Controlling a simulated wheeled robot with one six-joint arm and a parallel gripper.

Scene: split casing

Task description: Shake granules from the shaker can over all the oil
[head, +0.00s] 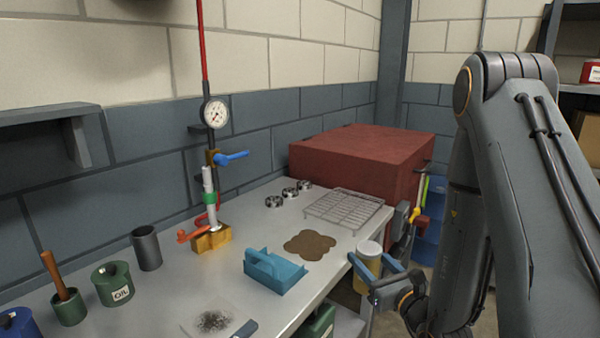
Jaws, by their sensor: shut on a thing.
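A brown oil patch (310,244) lies flat on the grey bench in front of the wire rack. Its surface looks evenly brown, and I see no granules on it. My gripper (371,264) is shut on the shaker can (369,247), a yellowish can with a pale lid. The can looks upright, by the front edge of the bench, to the right of the oil. The blue fingers hide part of the can's side. I cannot tell its exact height over the bench edge.
A blue caddy (275,271) stands just left of the oil. A wire rack (343,208) and a red box (362,160) are behind it. A valve stand (211,238) is at the back. A sheet with dark grains (213,322) and a green OIL can (112,284) are at front left.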

